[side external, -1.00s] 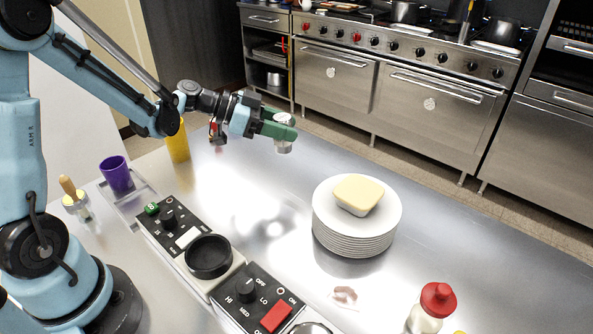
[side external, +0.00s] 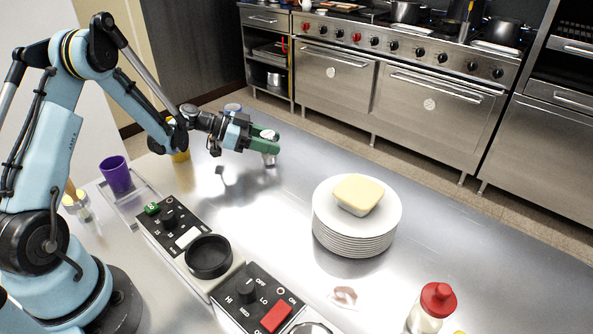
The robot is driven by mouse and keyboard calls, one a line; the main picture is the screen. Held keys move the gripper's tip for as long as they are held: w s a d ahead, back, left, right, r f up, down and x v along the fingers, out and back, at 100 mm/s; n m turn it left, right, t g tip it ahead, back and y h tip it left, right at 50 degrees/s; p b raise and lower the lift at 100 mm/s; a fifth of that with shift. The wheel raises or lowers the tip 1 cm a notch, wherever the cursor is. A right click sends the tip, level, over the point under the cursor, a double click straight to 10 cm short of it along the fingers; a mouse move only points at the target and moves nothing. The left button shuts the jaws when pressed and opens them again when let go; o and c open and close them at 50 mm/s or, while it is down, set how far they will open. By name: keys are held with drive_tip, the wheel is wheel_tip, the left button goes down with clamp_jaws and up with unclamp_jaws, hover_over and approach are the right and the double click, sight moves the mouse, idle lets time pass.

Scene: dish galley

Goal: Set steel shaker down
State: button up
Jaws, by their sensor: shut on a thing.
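My gripper (side external: 265,140), with green fingers, is at the upper middle of the side external view, over the far part of the steel counter (side external: 300,165). It is shut on the small steel shaker (side external: 269,159). The shaker's lower part shows below the fingers and looks about upright. The fingers hide much of its body. It is low over the counter; I cannot tell whether its base touches the surface.
A plate stack (side external: 352,236) bearing a yellow-topped tub (side external: 357,193) is to the right. A purple cup (side external: 116,175) and control panels are front left.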

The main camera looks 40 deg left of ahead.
drive_tip(key=shift+f, duration=0.3)
drive_tip(key=o, duration=1.1)
